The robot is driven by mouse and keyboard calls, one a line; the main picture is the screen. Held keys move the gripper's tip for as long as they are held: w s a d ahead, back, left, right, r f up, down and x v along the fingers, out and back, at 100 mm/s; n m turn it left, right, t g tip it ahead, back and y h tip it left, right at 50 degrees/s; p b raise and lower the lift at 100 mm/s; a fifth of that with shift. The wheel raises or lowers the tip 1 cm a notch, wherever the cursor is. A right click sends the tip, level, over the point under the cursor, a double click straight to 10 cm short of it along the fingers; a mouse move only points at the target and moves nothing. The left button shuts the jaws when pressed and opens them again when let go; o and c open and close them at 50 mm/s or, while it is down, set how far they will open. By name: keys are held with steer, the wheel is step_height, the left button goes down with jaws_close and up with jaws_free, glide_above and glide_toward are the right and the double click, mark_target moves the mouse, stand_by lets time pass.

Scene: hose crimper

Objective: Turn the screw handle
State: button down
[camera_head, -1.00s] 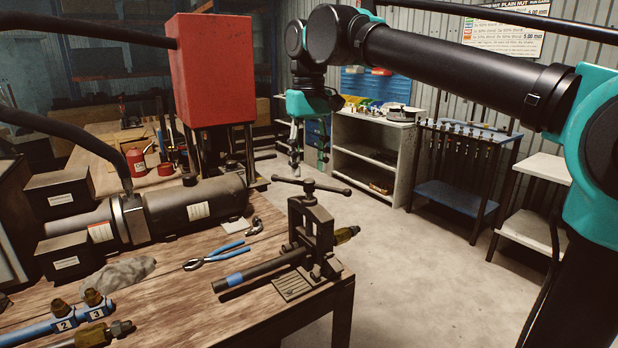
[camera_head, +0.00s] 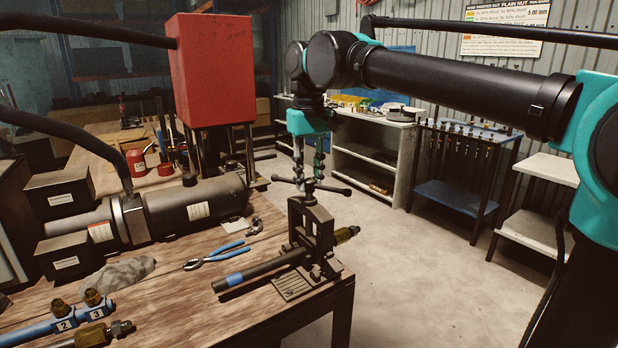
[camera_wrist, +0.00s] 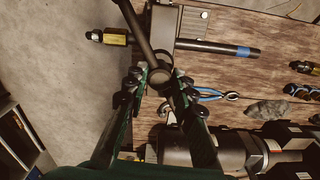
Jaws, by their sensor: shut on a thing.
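The screw handle (camera_head: 333,189) is a dark T-bar on top of the small black vise (camera_head: 319,232) at the bench corner. The vise holds a dark tube (camera_head: 262,269) with a blue band and a brass fitting (camera_head: 344,235) at its far end. My gripper (camera_head: 309,179) points down from above, with its fingers around the middle of the handle. In the wrist view my gripper (camera_wrist: 160,80) is shut on the screw handle (camera_wrist: 134,25) at its hub, one finger on each side. The bar passes diagonally between the fingers. The screw below is mostly hidden.
Blue-handled pliers (camera_head: 213,257) and a grey rag (camera_head: 124,273) lie on the wooden bench (camera_head: 180,308). A large dark cylinder (camera_head: 194,207) and a red box (camera_head: 211,70) stand behind and left. Open floor is to the right of the bench.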

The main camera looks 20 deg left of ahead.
stand_by(0.5)
steer(key=shift+m, duration=1.8)
steer(key=c, duration=1.3)
jaws_free()
step_height(320, 180, up, 12)
